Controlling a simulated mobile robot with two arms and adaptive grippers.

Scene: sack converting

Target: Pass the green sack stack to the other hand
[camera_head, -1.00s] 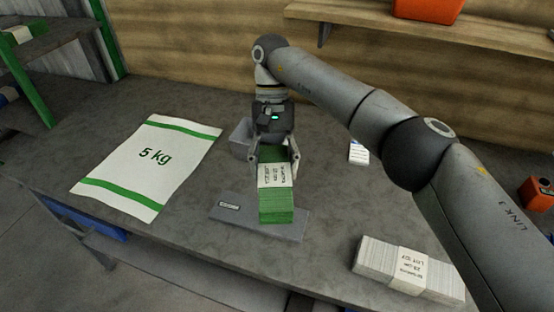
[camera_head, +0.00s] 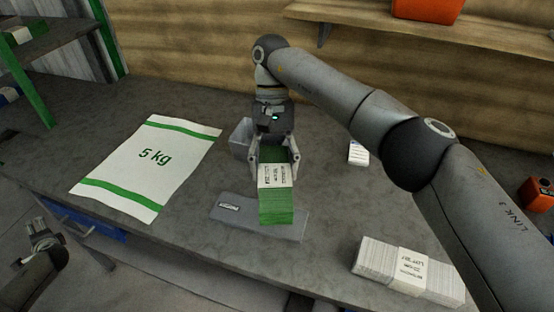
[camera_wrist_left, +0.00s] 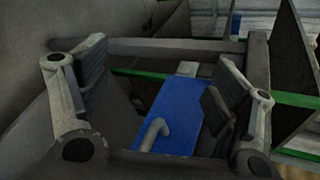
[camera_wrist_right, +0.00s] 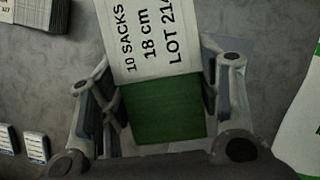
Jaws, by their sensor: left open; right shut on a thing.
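The green sack stack (camera_head: 276,210), wrapped in a white printed label band, is at the grey plate (camera_head: 230,213) on the table. My right gripper (camera_head: 274,166) is shut on its far end, one finger on each side. I cannot tell whether the stack touches the plate. The right wrist view shows the stack's green end (camera_wrist_right: 168,118) and its label between the fingers. My left gripper (camera_head: 42,235) is open and empty, low at the left near the table's front edge. Its spread fingers show in the left wrist view (camera_wrist_left: 160,92).
A flat white "5 kg" sack (camera_head: 152,165) lies to the left. A banded white stack (camera_head: 380,259) lies at the front right, near my right arm.

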